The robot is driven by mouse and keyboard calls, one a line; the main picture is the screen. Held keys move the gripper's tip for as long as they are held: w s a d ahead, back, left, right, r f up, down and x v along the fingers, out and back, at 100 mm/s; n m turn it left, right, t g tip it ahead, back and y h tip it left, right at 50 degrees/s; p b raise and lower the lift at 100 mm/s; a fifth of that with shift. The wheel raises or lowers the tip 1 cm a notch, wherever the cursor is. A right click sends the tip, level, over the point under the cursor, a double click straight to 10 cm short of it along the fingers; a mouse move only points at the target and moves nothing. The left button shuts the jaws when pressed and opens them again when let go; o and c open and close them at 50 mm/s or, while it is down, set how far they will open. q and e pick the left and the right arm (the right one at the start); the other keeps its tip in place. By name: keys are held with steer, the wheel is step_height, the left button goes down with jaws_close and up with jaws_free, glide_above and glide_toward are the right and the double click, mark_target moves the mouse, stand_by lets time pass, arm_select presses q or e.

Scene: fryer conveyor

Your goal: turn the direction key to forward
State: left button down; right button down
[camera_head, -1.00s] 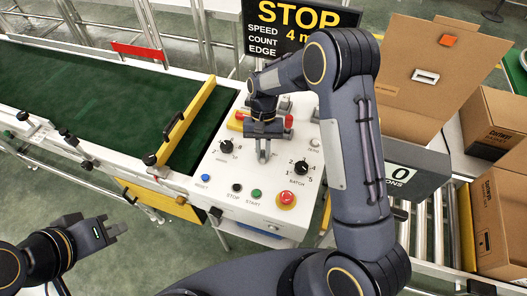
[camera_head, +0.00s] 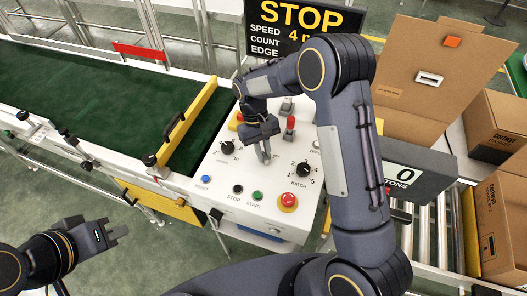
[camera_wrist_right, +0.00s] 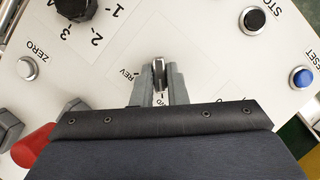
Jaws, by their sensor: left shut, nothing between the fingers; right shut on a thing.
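The white control panel (camera_head: 225,185) stands at the end of the green belt. My left gripper (camera_head: 118,229) is shut and empty, away from the panel at lower left.
Around the key are a batch knob (camera_head: 303,170), another dial (camera_head: 227,147), red-handled switches (camera_head: 290,122), a blue button (camera_head: 206,179), a stop button (camera_head: 237,189), a green start button (camera_head: 257,195) and a red emergency button (camera_head: 288,200). The display (camera_head: 300,30) reads STOP. Cardboard boxes (camera_head: 497,125) stand at right.

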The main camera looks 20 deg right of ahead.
steer(key=c, duration=1.4)
jaws_free()
steer(key=shift+c, duration=0.2)
steer(key=v, duration=0.7)
steer(key=shift+r+b, duration=0.35)
steer(key=shift+b, duration=0.1)
